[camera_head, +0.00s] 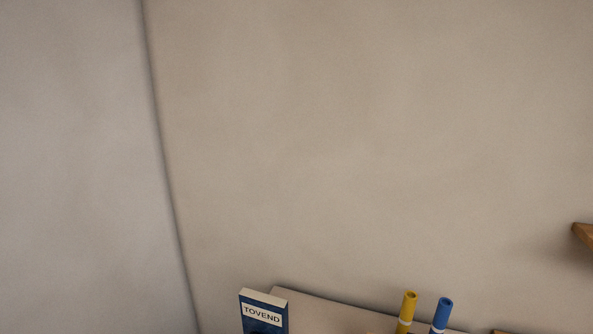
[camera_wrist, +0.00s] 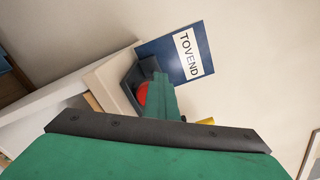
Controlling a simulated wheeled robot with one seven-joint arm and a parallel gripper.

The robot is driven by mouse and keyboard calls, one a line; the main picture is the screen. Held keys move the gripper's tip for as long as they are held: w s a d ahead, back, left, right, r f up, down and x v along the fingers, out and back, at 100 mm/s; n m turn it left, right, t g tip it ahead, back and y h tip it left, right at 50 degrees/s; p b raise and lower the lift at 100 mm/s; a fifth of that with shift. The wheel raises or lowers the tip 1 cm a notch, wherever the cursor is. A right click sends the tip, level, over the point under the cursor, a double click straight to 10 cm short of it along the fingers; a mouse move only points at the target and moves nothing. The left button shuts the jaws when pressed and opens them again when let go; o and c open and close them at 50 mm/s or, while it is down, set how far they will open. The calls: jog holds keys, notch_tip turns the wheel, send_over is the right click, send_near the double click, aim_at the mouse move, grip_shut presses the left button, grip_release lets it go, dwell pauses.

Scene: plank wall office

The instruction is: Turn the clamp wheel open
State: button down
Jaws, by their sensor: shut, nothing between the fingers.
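A red rounded part (camera_wrist: 142,92), which may be the clamp wheel, shows in the wrist view against a dark grey block (camera_wrist: 131,78). My green gripper partly covers it, so its full shape is hidden. A blue panel with a white TOVEND label (camera_wrist: 198,55) stands just behind; its top also shows at the bottom of the head view (camera_head: 264,312). My gripper (camera_wrist: 163,80) is shut and empty, its tip in front of or beside the red part. I cannot tell whether they touch. The head view shows neither the red part nor my gripper.
A yellow tube (camera_head: 406,310) and a blue tube (camera_head: 441,314) stand right of the panel in the head view. A pale board (camera_head: 325,309) lies behind them against the plain wall. A brown wooden edge (camera_head: 585,232) juts in at the far right.

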jog(key=shift+w+a+f, duration=0.1)
jog(key=shift+w+f, duration=0.05)
jog(key=shift+f, duration=0.35)
jog(key=shift+w+a+f, duration=0.1)
jog(key=shift+w+f, duration=0.05)
jog(key=shift+f, duration=0.3)
jog(key=shift+s+f, duration=0.1)
jog(key=shift+f, duration=0.55)
jog(key=shift+a, duration=0.15)
jog(key=shift+a+r, duration=0.1)
jog(key=shift+a, duration=0.1)
jog(key=shift+s+a, duration=0.1)
jog(key=shift+a, duration=0.2)
jog(key=v, duration=0.5)
jog(key=shift+s+a+r, duration=0.15)
jog(key=shift+a+r, duration=0.05)
